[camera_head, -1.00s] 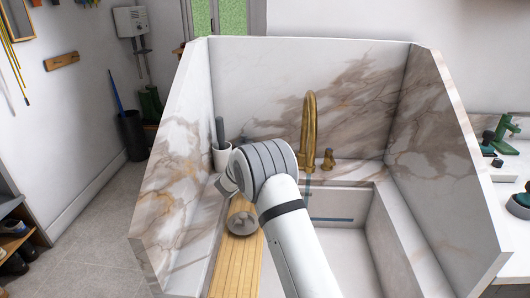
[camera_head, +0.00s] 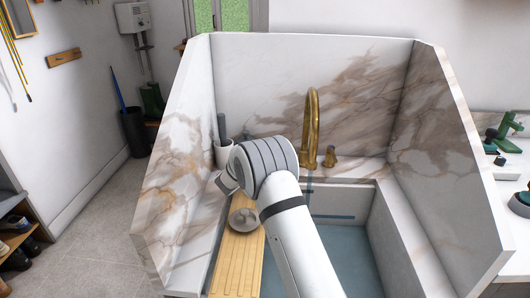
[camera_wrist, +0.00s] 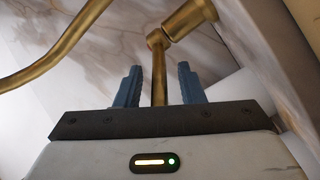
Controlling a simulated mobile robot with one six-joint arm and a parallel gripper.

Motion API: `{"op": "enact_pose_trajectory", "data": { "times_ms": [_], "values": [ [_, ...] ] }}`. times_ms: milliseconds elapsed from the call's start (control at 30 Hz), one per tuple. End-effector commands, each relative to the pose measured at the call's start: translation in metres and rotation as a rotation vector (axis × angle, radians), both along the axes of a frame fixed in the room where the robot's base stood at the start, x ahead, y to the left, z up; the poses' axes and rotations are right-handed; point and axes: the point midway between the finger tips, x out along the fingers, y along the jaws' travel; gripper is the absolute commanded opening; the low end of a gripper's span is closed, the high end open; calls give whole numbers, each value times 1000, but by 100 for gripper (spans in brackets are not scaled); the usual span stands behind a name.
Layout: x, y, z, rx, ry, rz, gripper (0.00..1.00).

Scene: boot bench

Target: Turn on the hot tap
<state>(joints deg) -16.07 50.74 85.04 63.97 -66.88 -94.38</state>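The brass tap spout (camera_head: 312,125) arches up behind the sink, and its curve shows at the left in the wrist view (camera_wrist: 60,50). A brass knob (camera_head: 330,157) stands right of the spout. In the wrist view a thin brass lever (camera_wrist: 159,78) hangs from a round brass body (camera_wrist: 190,18). My gripper (camera_wrist: 160,80) is open, with one blue-grey finger on each side of the lever and a gap at both sides. In the head view my arm hides the gripper and the tap's left side. I cannot read any hot or cold mark.
The sink basin (camera_head: 376,215) has a blue, water-like floor. A wooden board (camera_head: 236,268) with a grey round dish (camera_head: 243,219) lies at its left. Tall marble panels (camera_head: 178,165) enclose the left, back and right.

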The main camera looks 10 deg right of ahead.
Motion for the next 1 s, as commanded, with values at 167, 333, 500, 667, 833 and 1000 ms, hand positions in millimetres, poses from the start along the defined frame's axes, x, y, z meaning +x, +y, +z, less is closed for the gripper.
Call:
{"op": "enact_pose_trajectory", "data": {
  "times_ms": [167, 333, 500, 667, 833, 1000],
  "values": [
    [-20, 18, 1, -1, 1, 4, 35],
    [-42, 36, 0, -1, 1, 4, 35],
    [-55, 46, 0, 0, 0, 1, 35],
    [-57, 48, 0, 1, 1, 1, 35],
    [-57, 48, 0, 1, 1, 1, 35],
    [-54, 46, 14, 45, -10, 43, 35]
  ]
}}
